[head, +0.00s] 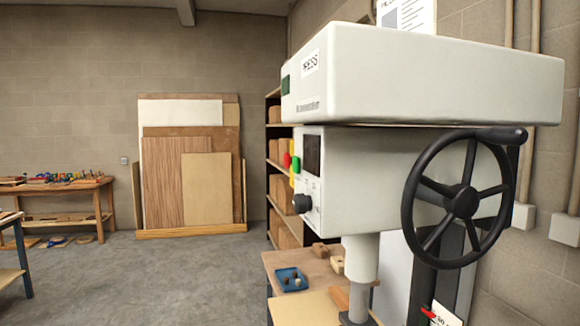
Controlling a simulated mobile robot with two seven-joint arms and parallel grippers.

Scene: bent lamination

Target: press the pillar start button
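A large light-grey pillar machine (420,85) fills the right half of the head view, with a "PRESS" label on its upper housing. Its control face is seen at a steep angle on the left of the lower head. A green button (296,164) sticks out there, and a red button (287,160) shows just left of it. A yellow part (292,178) lies below and around them. A black knob (301,203) sits lower on the same face. Neither of my grippers is in view.
A black handwheel (462,198) juts out on the machine's right side. A table (290,262) with a blue tray (290,278) and wooden blocks stands below the head. Shelves (272,150), leaning boards (190,170) and a workbench (60,187) stand behind. The floor at left centre is clear.

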